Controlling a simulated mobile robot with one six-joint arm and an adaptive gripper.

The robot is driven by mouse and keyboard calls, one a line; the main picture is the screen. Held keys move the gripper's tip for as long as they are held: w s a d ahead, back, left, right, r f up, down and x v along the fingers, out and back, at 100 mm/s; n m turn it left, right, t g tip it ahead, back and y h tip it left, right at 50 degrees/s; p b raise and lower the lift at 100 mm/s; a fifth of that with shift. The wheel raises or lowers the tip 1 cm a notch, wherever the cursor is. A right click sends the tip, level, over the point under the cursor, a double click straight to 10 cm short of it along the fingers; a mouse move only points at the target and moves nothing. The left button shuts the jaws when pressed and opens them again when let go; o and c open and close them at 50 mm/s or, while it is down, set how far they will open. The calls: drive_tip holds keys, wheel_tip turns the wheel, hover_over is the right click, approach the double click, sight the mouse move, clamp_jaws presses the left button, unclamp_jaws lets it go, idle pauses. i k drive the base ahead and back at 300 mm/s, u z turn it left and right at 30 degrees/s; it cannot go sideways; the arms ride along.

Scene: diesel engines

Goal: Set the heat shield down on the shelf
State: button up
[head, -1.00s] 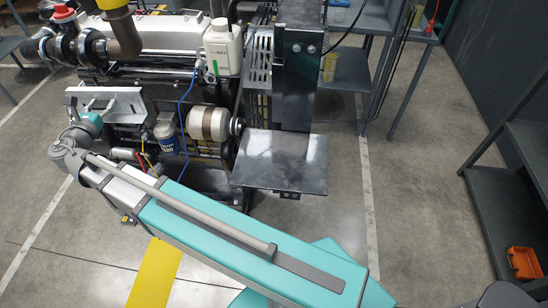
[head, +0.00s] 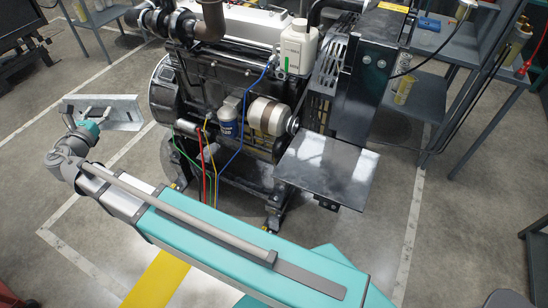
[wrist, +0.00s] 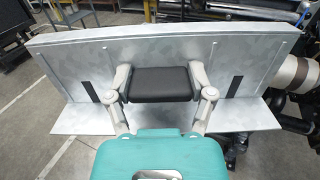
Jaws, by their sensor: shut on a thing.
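The heat shield is a galvanised bent metal sheet (head: 122,108). It is held in the air left of the engine, apart from it, in the head view. In the wrist view the heat shield (wrist: 75,65) spans most of the width, with a bent flange below. My gripper (head: 88,116) is shut on it; in the wrist view its two fingers (wrist: 160,84) close on a black block at the middle of the sheet. The grey shelf unit (head: 537,235) is cut off at the right edge of the head view.
The engine (head: 225,90) stands in the middle, with coloured hoses and a white bottle (head: 297,48). A flat dark plate (head: 328,165) juts from its right end. Grey shelving (head: 440,45) with small items stands at the back right. The floor left of the engine is clear.

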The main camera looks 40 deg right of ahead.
sight(324, 172)
drive_tip(key=u, duration=0.25)
drive_tip(key=k, duration=1.85)
drive_tip(key=z, duration=1.15)
